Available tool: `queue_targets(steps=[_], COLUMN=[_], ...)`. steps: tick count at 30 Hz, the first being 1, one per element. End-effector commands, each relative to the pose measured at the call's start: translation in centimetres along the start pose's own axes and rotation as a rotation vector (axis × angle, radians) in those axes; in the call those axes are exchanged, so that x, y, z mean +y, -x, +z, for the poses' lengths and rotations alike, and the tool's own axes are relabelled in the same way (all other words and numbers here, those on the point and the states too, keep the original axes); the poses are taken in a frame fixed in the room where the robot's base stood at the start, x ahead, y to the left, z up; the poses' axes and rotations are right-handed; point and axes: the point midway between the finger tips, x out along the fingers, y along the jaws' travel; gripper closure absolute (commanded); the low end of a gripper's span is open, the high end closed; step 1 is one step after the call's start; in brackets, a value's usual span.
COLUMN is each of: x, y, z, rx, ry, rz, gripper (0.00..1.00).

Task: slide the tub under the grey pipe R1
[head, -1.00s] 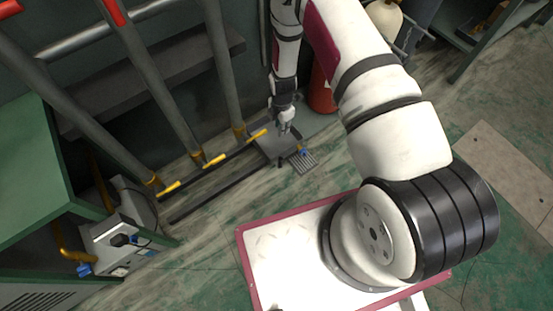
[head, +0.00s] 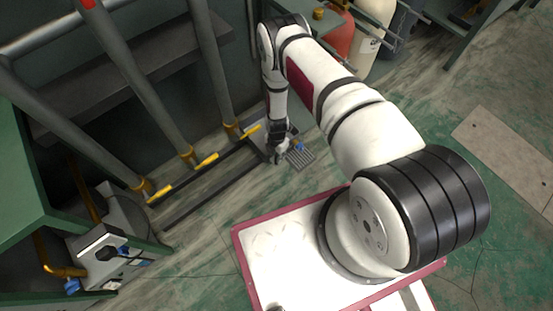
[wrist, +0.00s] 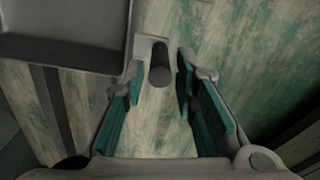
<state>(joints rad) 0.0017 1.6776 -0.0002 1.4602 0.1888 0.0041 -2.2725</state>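The tub (wrist: 65,52) is a shallow grey tray at the upper left of the wrist view. A short dark cylindrical handle (wrist: 159,64) on a pale bracket stands out beside its right edge. My gripper (wrist: 159,82) is open, with its teal-padded fingers on either side of the handle and gaps on both sides. In the head view my gripper (head: 278,155) is low by the floor and hides much of the tub. Three grey pipes come down along the wall, a right one (head: 213,70), a middle one (head: 140,85) and a left one (head: 65,130). I cannot read which is R1.
A small floor grate (head: 300,157) lies right of my gripper. A green bench (head: 25,180) stands left; gas cylinders (head: 372,25) stand behind my arm.

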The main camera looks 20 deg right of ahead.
Motion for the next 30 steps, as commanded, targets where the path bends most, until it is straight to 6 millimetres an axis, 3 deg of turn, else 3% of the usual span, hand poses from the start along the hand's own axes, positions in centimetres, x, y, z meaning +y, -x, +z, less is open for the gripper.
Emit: queue_targets(steps=[3, 7, 19, 23, 30], x=[0.0, 0.0, 0.0, 0.0, 0.0], y=[-2.0, -3.2, -3.6, -3.6, -3.6], z=[0.0, 0.0, 0.0, 0.0, -0.1], rx=[0.0, 0.0, 0.0, 0.0, 0.0], ry=[0.0, -0.001, 0.0, 0.0, 0.0], rz=[-0.001, 0.0, 0.001, 0.001, 0.0], gripper=[0.74, 0.74, 0.74, 1.0, 1.0])
